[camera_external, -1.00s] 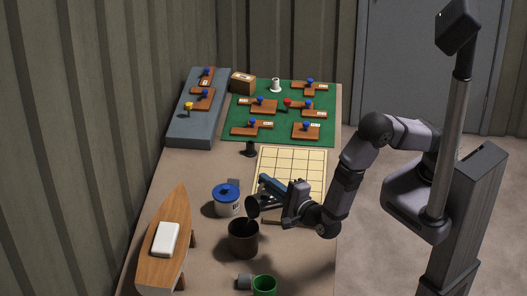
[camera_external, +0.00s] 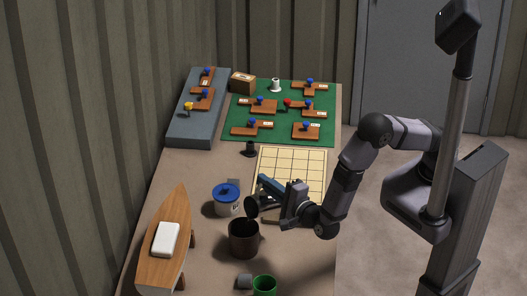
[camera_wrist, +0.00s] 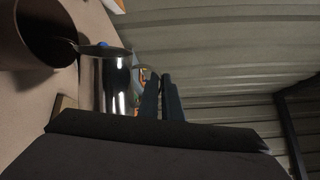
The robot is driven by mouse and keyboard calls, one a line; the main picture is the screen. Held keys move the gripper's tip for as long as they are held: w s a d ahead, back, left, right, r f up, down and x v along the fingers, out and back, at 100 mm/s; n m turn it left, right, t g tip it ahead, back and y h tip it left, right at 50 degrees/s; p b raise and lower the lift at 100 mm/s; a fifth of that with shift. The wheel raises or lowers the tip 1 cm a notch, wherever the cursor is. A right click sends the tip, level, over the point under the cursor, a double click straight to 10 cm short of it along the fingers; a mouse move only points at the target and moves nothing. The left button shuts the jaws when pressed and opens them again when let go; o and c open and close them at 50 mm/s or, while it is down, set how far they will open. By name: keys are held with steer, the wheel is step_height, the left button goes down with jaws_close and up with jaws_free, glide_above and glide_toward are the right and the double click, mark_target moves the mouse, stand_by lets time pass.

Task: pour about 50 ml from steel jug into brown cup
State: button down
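The brown cup (camera_external: 243,240) stands upright on the bench, open at the top; in the wrist view its mouth (camera_wrist: 47,30) is at the upper left. The steel jug (camera_external: 252,206) is held tilted above and just behind the cup, its dark mouth turned toward it. In the wrist view the jug's shiny side (camera_wrist: 112,85) shows, its lip near the cup's rim. My gripper (camera_external: 272,193) is shut on the jug from the right; its two dark fingers (camera_wrist: 161,97) are close together beside it. The liquid levels cannot be made out.
A white tub with a blue lid (camera_external: 227,198) stands close behind the cup to the left. A wooden boat-shaped board with a white block (camera_external: 166,239) lies at the left. A green cup (camera_external: 264,285) and a small grey cup (camera_external: 244,281) are in front. A gridded board (camera_external: 300,165) lies behind.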

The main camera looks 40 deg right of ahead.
steer(key=shift+a+r+n+p, duration=0.2)
steer(key=shift+a+n+p, duration=0.15)
steer(key=shift+a, duration=0.15)
steer(key=shift+a+r+n+p, duration=0.2)
steer(key=shift+a+n+p, duration=0.15)
steer(key=shift+a, duration=0.1)
stand_by(1.2)
steer(key=shift+f, duration=0.1)
steer(key=d+m+b, duration=0.1)
steer(key=d+f+b, duration=0.1)
steer(key=d, duration=0.1)
steer(key=d+m+b, duration=0.1)
steer(key=shift+d+f+m, duration=0.15)
steer(key=shift+f+m, duration=0.1)
steer(key=shift+m, duration=0.05)
steer(key=shift+d+r+m, duration=0.15)
steer(key=shift+r+m, duration=0.15)
steer(key=shift+m, duration=0.1)
steer(key=shift+d, duration=0.2)
steer(key=shift+d+f+m, duration=0.2)
steer(key=shift+d+m, duration=0.05)
steer(key=shift+m, duration=0.25)
steer(key=shift+d+f+m+b, duration=0.5)
steer(key=shift+m+b, duration=0.2)
steer(key=shift+b, duration=0.15)
